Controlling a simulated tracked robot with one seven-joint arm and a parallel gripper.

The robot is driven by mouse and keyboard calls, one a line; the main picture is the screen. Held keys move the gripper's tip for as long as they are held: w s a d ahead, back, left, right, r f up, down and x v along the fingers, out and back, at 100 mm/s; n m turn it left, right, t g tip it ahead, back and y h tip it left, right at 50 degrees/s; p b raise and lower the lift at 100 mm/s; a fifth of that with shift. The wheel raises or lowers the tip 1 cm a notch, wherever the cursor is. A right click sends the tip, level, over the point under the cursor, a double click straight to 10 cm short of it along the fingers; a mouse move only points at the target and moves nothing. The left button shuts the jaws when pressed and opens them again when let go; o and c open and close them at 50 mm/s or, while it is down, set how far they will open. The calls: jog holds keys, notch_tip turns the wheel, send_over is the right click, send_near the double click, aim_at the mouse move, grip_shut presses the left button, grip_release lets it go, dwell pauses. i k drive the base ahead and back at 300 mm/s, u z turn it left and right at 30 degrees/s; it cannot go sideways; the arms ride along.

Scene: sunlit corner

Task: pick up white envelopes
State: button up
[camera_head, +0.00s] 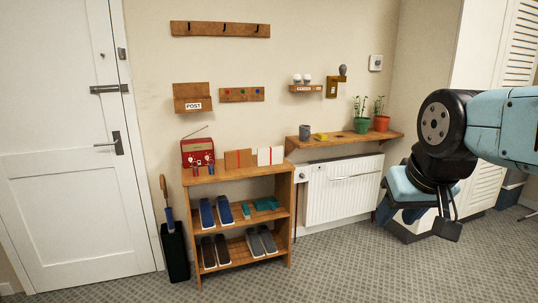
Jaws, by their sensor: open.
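A flat white piece with a red stripe (270,156), which looks like a white envelope, stands upright on the top of the wooden shelf unit (285,169). A brown flat piece (238,159) stands just left of it. Whether there is more than one white envelope there, I cannot tell. My gripper (448,212) is at the right of the view, pointing down, open and empty. It is well to the right of the shelf unit and apart from the envelope.
A red radio (198,151) and small figures stand left of the envelopes. A wooden wall ledge (345,139) holds a grey mug (304,132) and potted plants above a white radiator (343,190). Shoes fill the lower shelves. The carpet in front is clear.

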aim_at(268, 156)
jog(key=i, duration=3.2)
jog(key=u, duration=0.6)
